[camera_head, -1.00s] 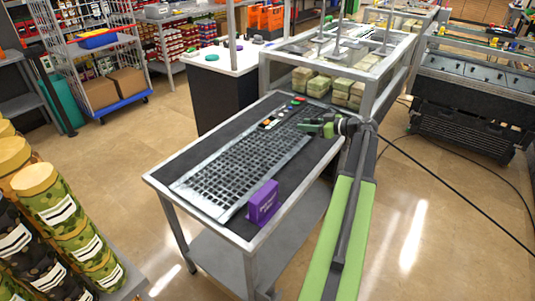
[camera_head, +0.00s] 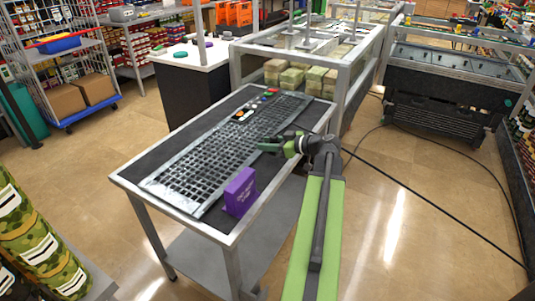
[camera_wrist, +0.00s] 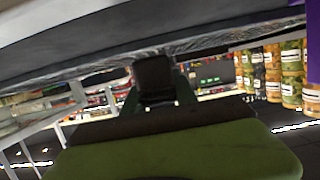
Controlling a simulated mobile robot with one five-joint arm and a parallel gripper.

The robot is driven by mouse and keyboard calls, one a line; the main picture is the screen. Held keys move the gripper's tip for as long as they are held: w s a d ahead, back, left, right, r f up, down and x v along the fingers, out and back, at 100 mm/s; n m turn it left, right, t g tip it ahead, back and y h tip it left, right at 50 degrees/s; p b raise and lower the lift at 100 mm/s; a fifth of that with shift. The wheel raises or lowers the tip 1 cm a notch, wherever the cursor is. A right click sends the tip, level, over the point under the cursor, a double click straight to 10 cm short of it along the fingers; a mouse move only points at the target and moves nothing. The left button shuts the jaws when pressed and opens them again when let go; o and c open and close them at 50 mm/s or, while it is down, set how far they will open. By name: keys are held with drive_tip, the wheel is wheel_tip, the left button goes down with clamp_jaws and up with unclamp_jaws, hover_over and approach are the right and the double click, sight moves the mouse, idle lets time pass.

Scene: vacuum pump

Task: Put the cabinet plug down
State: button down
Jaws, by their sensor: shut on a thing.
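My gripper (camera_head: 272,147) is over the right long side of the table, beside the large black keyboard-like panel. In the wrist view a dark block (camera_wrist: 153,75) sits at the jaws. It appears to be the cabinet plug, and my gripper is shut on it. The plug is too small and dark in the head view to make out apart from the jaws. A black cable (camera_head: 430,212) runs from behind my arm near the gripper across to the lower right. I cannot tell whether the plug touches the table.
The table (camera_head: 135,187) has a dark top and metal rim. On it lie the panel (camera_head: 215,155) and, at the near end, a purple box (camera_head: 240,191). Bare dark top shows along the panel's sides. A metal frame (camera_head: 318,62) with stacked bundles stands behind.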

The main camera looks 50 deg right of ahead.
sight(267, 158)
wheel_tip(267, 158, down, 4)
drive_tip(key=shift+r+b, duration=0.2)
drive_tip(key=shift+b, duration=1.05)
drive_tip(key=shift+r, duration=0.25)
drive_tip(key=shift+f, duration=0.2)
drive_tip(key=c, duration=1)
unclamp_jaws()
drive_tip(key=shift+o, duration=0.2)
